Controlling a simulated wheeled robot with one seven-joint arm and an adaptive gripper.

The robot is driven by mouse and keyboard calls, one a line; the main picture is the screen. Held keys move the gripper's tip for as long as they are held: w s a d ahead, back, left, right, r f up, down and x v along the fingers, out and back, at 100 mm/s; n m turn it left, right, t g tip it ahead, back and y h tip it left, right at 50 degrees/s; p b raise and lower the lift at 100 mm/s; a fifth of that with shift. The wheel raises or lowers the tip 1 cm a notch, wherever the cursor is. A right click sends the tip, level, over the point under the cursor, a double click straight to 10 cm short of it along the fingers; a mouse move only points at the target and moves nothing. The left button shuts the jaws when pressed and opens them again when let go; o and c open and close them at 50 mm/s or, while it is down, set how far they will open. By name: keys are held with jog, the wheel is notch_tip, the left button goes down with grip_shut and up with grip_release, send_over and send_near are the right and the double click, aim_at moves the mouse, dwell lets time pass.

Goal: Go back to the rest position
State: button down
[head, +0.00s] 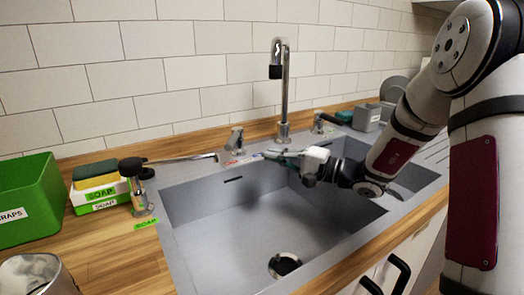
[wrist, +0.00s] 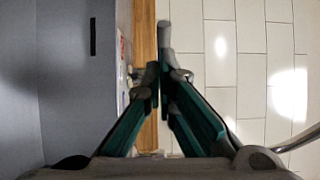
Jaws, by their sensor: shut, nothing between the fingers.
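My gripper (head: 283,155) is over the sink basin, near its back edge, pointing left in the head view. In the wrist view, the fingers of my gripper (wrist: 160,76) are brought together with nothing between them. My arm comes in from the right and passes over the right part of the grey sink (head: 215,220). The tall faucet (head: 284,90) stands behind the gripper at the back of the sink. A small tap handle (head: 236,140) stands to the left of the fingertips. In the head view I cannot tell whether the fingers touch anything.
A soap dispenser (head: 138,187) with a long spout stands left of the sink. Sponges (head: 96,176) sit on a soap box beside a green bin (head: 25,200). A metal cup (head: 35,275) is front left. A second tap handle (head: 319,122) is behind my arm. The basin's front left is clear.

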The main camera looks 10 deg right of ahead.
jog(key=s+a+r+n+g+h, duration=0.1)
jog(key=s+a+n+g, duration=0.35)
jog(key=s, duration=0.85)
jog(key=s+a+r+n+g+h, duration=0.2)
jog(key=s+a+g, duration=0.5)
jog(key=s, duration=0.5)
jog(key=s+d+h, duration=0.1)
jog(key=s, duration=0.2)
jog(key=s+f+n+h, duration=0.1)
jog(key=s, duration=0.2)
jog(key=s+d+f+g+h, duration=0.1)
jog(key=s+h, duration=0.1)
jog(key=s, duration=0.2)
jog(key=shift+s+d+n, duration=0.1)
jog(key=shift+d+n, duration=0.15)
jog(key=shift+d, duration=0.1)
jog(key=s+d+f+t+h, duration=0.1)
jog(key=s+d+t+h, duration=0.1)
jog(key=s+d+h, duration=0.75)
notch_tip(320, 180, up, 18)
jog(key=w+t+y+p, duration=0.1)
jog(key=t+y+p, duration=0.1)
jog(key=p, duration=1.4)
jog(key=shift+w+d+f+t, duration=0.2)
jog(key=shift+w+d+t, duration=0.15)
jog(key=shift+t, duration=0.2)
jog(key=shift+y, duration=0.25)
